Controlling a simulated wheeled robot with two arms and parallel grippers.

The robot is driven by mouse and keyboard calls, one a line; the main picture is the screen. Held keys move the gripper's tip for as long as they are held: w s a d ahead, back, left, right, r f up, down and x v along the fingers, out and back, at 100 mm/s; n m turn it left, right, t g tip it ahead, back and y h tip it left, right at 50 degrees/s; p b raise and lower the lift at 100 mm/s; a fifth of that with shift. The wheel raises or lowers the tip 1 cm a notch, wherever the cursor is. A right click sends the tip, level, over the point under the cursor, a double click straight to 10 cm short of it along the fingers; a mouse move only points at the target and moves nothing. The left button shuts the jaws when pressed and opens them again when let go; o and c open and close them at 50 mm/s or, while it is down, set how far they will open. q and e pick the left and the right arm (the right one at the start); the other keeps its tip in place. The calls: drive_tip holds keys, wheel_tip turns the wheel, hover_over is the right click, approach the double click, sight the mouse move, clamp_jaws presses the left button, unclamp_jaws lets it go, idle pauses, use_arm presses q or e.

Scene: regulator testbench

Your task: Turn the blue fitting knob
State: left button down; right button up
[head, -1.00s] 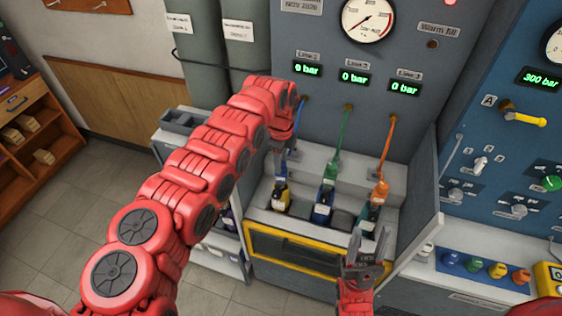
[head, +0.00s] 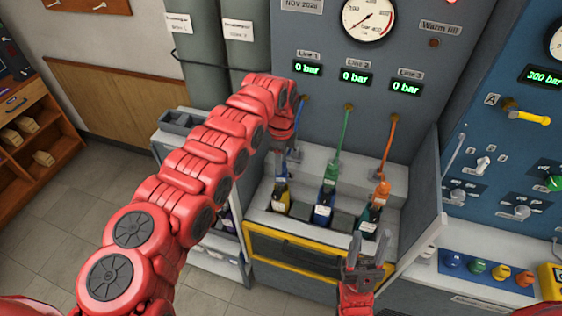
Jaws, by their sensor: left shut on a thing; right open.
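My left gripper (head: 284,158) reaches down at the left station of the grey bench, under the Line 1 display. It is shut on the blue fitting (head: 281,182), which is mostly hidden by the gripper and arm. A blue hose (head: 302,115) comes down from the panel behind the gripper. A dark bottle with a yellow band (head: 280,203) stands upright below the fitting. My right gripper (head: 369,246) is open and empty in front of the bench's right part, apart from the bottles.
A green fitting (head: 333,172) and an orange fitting (head: 382,188) hang on hoses above two other bottles. The yellow-framed front guard (head: 290,252) edges the bench. Coloured knobs (head: 476,266) line a ledge at right. Line displays read 0 bar.

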idle(0.9)
use_arm(q)
drive_tip(key=shift+c, duration=2.4)
unclamp_jaws()
drive_tip(key=shift+r, duration=0.2)
wheel_tip(320, 180, up, 17)
drive_tip(key=b, duration=0.2)
